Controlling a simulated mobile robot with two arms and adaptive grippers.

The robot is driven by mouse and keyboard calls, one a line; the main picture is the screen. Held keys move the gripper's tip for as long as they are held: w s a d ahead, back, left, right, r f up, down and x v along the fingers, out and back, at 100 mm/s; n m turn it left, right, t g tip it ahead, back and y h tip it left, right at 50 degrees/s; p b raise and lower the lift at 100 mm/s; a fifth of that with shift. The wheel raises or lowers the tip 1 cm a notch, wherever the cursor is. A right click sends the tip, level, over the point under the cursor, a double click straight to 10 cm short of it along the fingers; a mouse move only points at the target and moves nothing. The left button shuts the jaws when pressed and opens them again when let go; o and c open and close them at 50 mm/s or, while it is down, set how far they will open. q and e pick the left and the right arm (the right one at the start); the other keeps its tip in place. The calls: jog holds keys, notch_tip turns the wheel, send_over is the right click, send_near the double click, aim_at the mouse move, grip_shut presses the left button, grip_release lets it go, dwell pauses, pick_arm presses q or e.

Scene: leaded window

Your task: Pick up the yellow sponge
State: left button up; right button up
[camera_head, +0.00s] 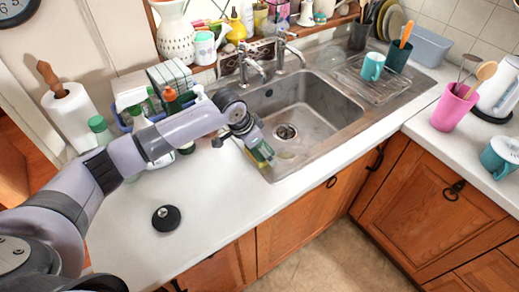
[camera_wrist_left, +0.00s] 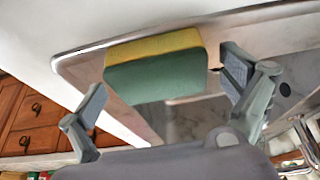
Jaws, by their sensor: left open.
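The yellow sponge (camera_wrist_left: 155,62) shows in the left wrist view with a yellow layer and a thicker dark green layer. It is at the sink's edge, between my left gripper's spread fingers and a little beyond them. A small part of the sponge (camera_head: 263,155) shows in the head view at the near left corner of the sink. My left gripper (camera_head: 257,144) is over that corner, pointing down. In the left wrist view its fingers (camera_wrist_left: 165,85) are wide apart, with nothing held. My right gripper is in neither view.
The steel sink (camera_head: 340,113) has a tap (camera_head: 247,66) behind it. Green bottles (camera_head: 100,130) and a paper towel roll (camera_head: 70,113) crowd the left counter. A black plug (camera_head: 166,218) lies on the front counter, otherwise largely clear. A teal mug (camera_head: 373,66) stands on the drainboard.

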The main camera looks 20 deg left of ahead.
pick_arm(q)
jog(key=c, duration=0.5)
jog(key=shift+c, duration=1.4)
jog(key=shift+r, duration=0.15)
notch_tip(320, 180, up, 20)
jog(key=b, duration=0.3)
